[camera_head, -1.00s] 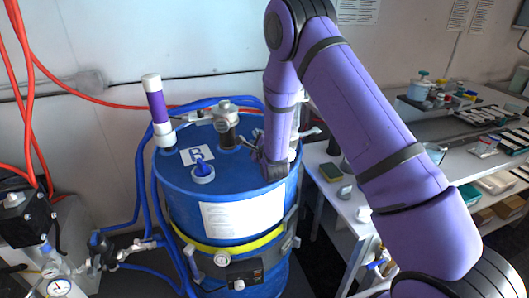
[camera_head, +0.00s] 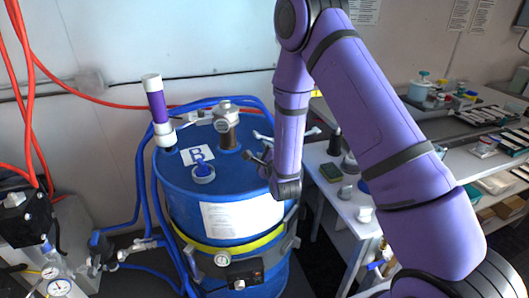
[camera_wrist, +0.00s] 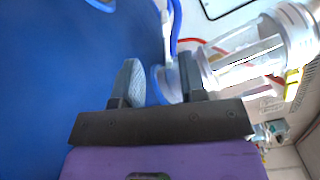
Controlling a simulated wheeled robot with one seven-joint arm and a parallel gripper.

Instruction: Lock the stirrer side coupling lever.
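The blue drum (camera_head: 232,185) stands left of my arm in the head view, with a metal fitting (camera_head: 227,125) on its lid. Pale metal lever-like arms (camera_head: 313,132) show on either side of my forearm at the lid's right side. I cannot tell which is the stirrer side coupling lever, as my arm hides the middle. My gripper (camera_head: 258,160) is over the lid's right part. In the wrist view my gripper (camera_wrist: 160,80) has its two fingers apart. Blue hose and a slim pale metal part (camera_wrist: 166,32) show beyond them, with no clear contact.
A clear cylinder with white ends (camera_wrist: 255,50) is close to the right finger in the wrist view. A bench (camera_head: 345,205) with small items stands at right.

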